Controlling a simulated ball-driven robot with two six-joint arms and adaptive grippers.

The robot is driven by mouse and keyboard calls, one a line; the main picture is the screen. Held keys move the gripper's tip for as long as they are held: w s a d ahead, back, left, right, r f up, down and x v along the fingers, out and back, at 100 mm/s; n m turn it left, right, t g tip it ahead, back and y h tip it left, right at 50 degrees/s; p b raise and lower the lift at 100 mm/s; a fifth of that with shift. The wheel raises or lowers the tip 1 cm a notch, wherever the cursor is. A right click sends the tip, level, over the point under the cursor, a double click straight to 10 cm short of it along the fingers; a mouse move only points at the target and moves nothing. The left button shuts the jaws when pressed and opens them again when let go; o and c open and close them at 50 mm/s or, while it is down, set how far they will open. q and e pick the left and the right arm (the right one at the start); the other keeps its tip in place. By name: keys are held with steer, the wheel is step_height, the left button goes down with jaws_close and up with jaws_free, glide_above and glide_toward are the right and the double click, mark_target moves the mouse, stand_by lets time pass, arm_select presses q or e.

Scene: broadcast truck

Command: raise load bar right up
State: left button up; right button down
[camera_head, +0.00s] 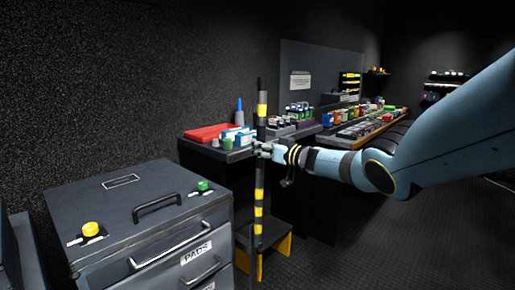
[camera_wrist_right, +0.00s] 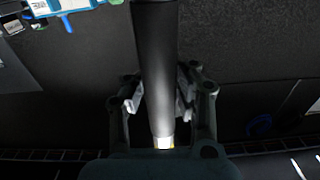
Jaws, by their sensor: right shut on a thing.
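The load bar (camera_head: 260,194) is a tall upright pole, dark with yellow bands, left of centre in the head view. Its upper end reaches above the tabletop items, and its lower part passes in front of a small dark stool with yellow legs. My right gripper (camera_head: 264,150) is shut on the bar at about mid-height. In the right wrist view the dark bar (camera_wrist_right: 154,65) runs between the fingers of the right gripper (camera_wrist_right: 160,100), with a pale and yellowish band at its lower visible end. My left gripper is not in view.
A grey drawer cabinet (camera_head: 126,203) marked PADS stands at the front left, with yellow and green knobs on top. Behind the bar, a bench holds a red tray (camera_head: 212,132) and several small bottles. Dark floor (camera_head: 400,240) is open at the right.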

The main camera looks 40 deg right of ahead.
steer(key=c, duration=1.6)
jaws_free()
steer(key=shift+s+d+f, duration=0.25)
steer(key=shift+d+f, duration=0.05)
steer(key=shift+f, duration=0.05)
steer(key=shift+c, duration=0.2)
steer(key=o, duration=0.6)
steer(key=shift+s+d+r, duration=0.15)
steer(key=shift+s+d, duration=0.15)
steer(key=s, duration=1.1)
steer(key=shift+s+d, duration=0.35)
